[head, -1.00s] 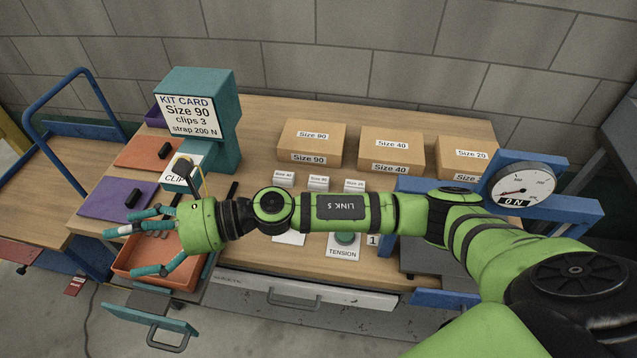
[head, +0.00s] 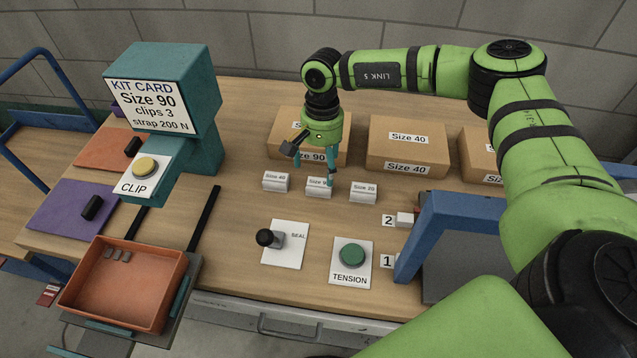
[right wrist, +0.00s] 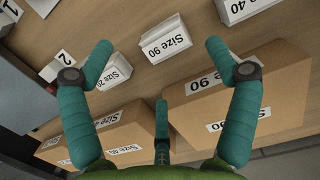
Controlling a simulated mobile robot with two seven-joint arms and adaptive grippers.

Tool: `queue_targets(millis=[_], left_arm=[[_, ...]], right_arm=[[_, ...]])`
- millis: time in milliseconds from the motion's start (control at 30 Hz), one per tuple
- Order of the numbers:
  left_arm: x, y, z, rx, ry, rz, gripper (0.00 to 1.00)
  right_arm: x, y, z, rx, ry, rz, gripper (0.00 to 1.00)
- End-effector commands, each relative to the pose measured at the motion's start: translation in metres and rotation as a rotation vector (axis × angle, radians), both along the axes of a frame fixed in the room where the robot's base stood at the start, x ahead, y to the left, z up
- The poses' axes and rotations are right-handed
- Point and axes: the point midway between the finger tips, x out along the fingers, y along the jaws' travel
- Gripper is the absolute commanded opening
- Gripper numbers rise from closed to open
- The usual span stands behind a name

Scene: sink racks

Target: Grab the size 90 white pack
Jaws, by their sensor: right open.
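The small white pack marked Size 90 (head: 318,188) stands in the middle of a row of three on the wooden table. It shows upside down between the finger tips in the right wrist view (right wrist: 167,40). To its left is the Size 40 white pack (head: 276,182), to its right the Size 20 white pack (head: 363,192). My right gripper (head: 316,172) is open and empty, pointing down above the Size 90 pack. My left gripper is not in view.
Cardboard boxes marked Size 90 (head: 290,122) and Size 40 (head: 407,150) stand close behind the packs. The SEAL lever (head: 266,238), TENSION button (head: 351,254) and blue frame (head: 460,205) are nearer. An orange tray (head: 172,290) with three grey clips is front left.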

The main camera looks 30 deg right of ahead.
Motion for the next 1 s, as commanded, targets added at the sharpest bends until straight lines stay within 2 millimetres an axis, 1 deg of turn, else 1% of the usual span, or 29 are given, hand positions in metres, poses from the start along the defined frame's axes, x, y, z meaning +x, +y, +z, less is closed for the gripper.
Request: queue_targets(millis=[33,200,300,367,433,500,600,700,867,900,967,1000], left_arm=[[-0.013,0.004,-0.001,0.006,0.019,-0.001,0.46],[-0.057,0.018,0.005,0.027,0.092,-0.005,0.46],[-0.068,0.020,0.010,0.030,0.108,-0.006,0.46],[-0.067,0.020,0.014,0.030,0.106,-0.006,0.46],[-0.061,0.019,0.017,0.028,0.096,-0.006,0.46],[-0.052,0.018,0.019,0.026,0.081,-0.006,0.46],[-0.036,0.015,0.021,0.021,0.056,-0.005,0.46],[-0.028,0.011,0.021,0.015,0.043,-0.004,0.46],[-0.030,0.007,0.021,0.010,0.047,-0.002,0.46],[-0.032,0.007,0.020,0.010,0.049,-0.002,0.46],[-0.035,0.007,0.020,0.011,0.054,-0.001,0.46],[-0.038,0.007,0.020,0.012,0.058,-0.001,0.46]], right_arm=[[0.000,0.000,-0.005,0.000,0.001,0.000,0.88],[-0.001,0.001,-0.019,-0.001,0.004,-0.001,0.88],[0.002,0.001,-0.030,0.000,0.004,-0.001,0.88],[0.004,0.000,-0.040,-0.001,0.006,-0.002,0.88],[0.007,-0.001,-0.050,-0.001,0.003,-0.001,0.88],[0.005,0.000,-0.060,-0.001,0.004,-0.002,0.88],[0.005,0.001,-0.069,0.001,0.002,-0.001,0.88],[0.005,0.001,-0.072,0.002,0.001,-0.001,0.88],[0.005,0.001,-0.072,0.002,0.001,-0.001,0.88],[0.005,0.001,-0.072,0.002,0.001,-0.001,0.72],[0.005,0.001,-0.072,0.002,0.001,-0.002,0.48],[0.005,0.001,-0.072,0.002,0.001,-0.002,0.32]])
